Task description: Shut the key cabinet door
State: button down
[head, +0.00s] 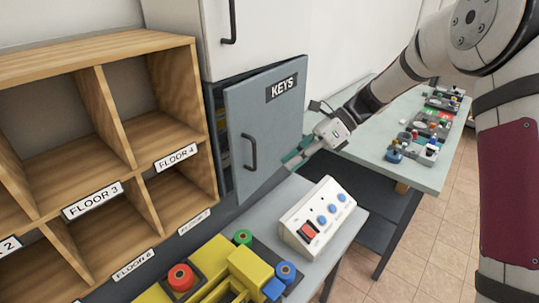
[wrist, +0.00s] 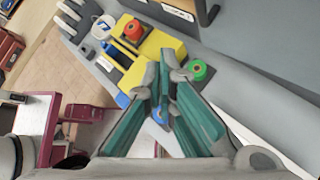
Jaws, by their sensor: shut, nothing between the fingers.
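The key cabinet door (head: 275,105) is grey-blue with a KEYS label and stands ajar. Its left edge, beside the dark handle (head: 249,152), is away from the cabinet (head: 217,120), and a dark gap shows the inside there. My gripper (head: 292,160) is at the door's lower right corner in the head view, its teal fingers pointing left. I cannot tell whether it touches the door. In the wrist view the fingers (wrist: 164,75) are shut together and empty, above the desk.
A white button box (head: 318,217) and a yellow device (head: 225,270) with coloured knobs stand on the grey desk below the door. Wooden pigeonholes (head: 110,130) are on the left. A table (head: 385,180) with several small devices is on the right. A white cupboard is above the door.

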jog(key=w+d+n+t+y+b, duration=0.2)
jog(key=w+d+y+b, duration=0.25)
jog(key=d+y, duration=0.3)
jog(key=p, duration=0.3)
send_near(245, 146)
jog(key=s+a, duration=0.3)
jog(key=a, duration=0.1)
jog(key=shift+w+d+f+t+y, duration=0.2)
jog(key=shift+f+t+y, duration=0.1)
jog(key=shift+t, duration=0.1)
jog(key=a, duration=0.1)
jog(key=w+a+b, duration=0.1)
jog(key=a, duration=0.1)
jog(key=shift+a, duration=0.2)
jog(key=shift+w+a, duration=0.25)
jog(key=shift+a, duration=0.05)
jog(key=shift+a+r, duration=0.1)
jog(key=shift+a, duration=0.15)
